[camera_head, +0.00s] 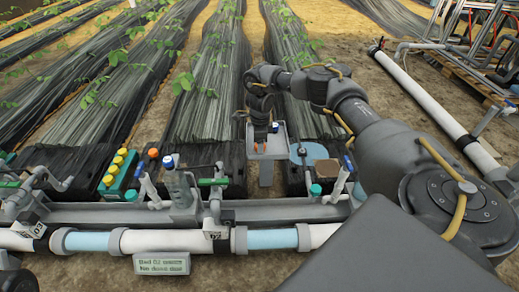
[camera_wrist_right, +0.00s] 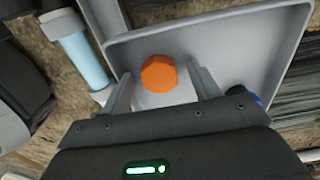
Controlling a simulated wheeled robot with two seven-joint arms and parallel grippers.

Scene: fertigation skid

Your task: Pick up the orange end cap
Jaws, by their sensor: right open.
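The orange end cap (camera_wrist_right: 159,74) lies in a grey tray (camera_wrist_right: 220,42) in the right wrist view, its faceted top towards the camera. My right gripper (camera_wrist_right: 158,82) is open, with one finger on each side of the cap in that picture; I cannot tell whether either finger touches it. In the head view my right gripper (camera_head: 260,131) points down over the grey tray (camera_head: 281,152), and a bit of the orange cap (camera_head: 260,147) shows just below it. My left gripper is not in view.
A blue-topped part (camera_wrist_right: 238,91) is beside the right finger. Another orange round piece (camera_head: 153,153) is left of the tray, near a green holder with yellow caps (camera_head: 119,172). Pipes with valves (camera_head: 215,190) run in front. A brown-topped container (camera_head: 327,169) stands right of the tray.

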